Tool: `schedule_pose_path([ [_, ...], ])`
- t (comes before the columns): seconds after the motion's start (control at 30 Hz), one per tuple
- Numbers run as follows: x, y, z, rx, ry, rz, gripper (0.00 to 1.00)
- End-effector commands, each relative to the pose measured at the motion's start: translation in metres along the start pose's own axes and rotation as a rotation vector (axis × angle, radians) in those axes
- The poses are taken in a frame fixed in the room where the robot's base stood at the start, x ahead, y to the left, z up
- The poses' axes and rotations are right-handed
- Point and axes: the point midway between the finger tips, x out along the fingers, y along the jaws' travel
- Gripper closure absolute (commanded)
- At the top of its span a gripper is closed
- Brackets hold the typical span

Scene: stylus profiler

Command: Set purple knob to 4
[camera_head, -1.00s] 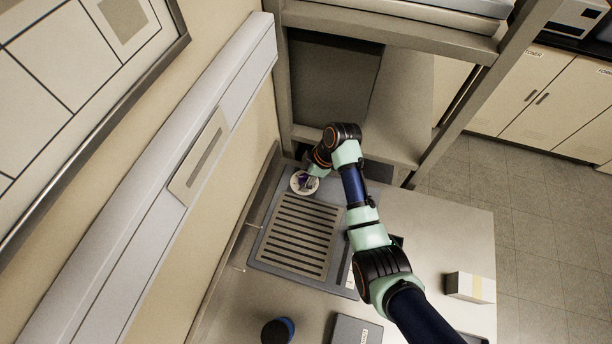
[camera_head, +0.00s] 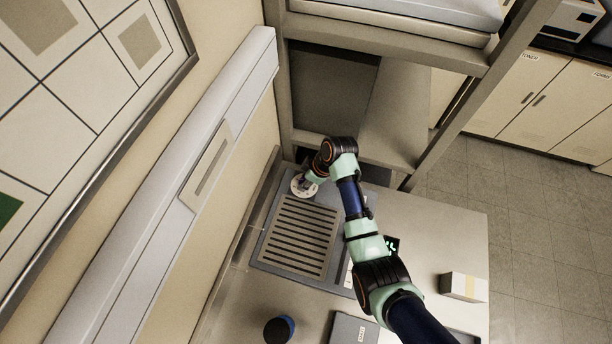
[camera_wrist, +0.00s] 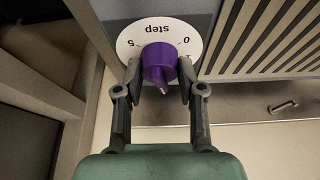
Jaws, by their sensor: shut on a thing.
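The purple knob (camera_wrist: 159,62) sits on a white round dial (camera_wrist: 150,25) marked "step", with 0 and 5 readable in the wrist view. The knob's pointer tip faces down in that view, towards my gripper; the number beneath it is hidden or unreadable. My gripper (camera_wrist: 160,82) is shut on the knob, with one finger on each side. In the head view the white dial (camera_head: 302,186) shows at the far corner of the grey-blue instrument, and my gripper (camera_head: 308,181) is over it, with the knob mostly hidden.
A slatted grille (camera_head: 300,237) lies right beside the dial. A small display (camera_head: 391,246) with green marks is partly behind my arm. A white box (camera_head: 463,287), a dark blue-topped cylinder (camera_head: 279,329) and a grey case (camera_head: 355,329) stand nearer. A frame post rises beside the dial.

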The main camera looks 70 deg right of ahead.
Motion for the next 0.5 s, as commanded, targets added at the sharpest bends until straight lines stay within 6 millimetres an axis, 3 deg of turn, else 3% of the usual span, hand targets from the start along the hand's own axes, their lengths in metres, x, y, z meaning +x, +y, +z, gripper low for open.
schedule_pose_path([
  [0.5,-0.0042,-0.0032,-0.003,0.448,0.0,0.186,0.96],
])
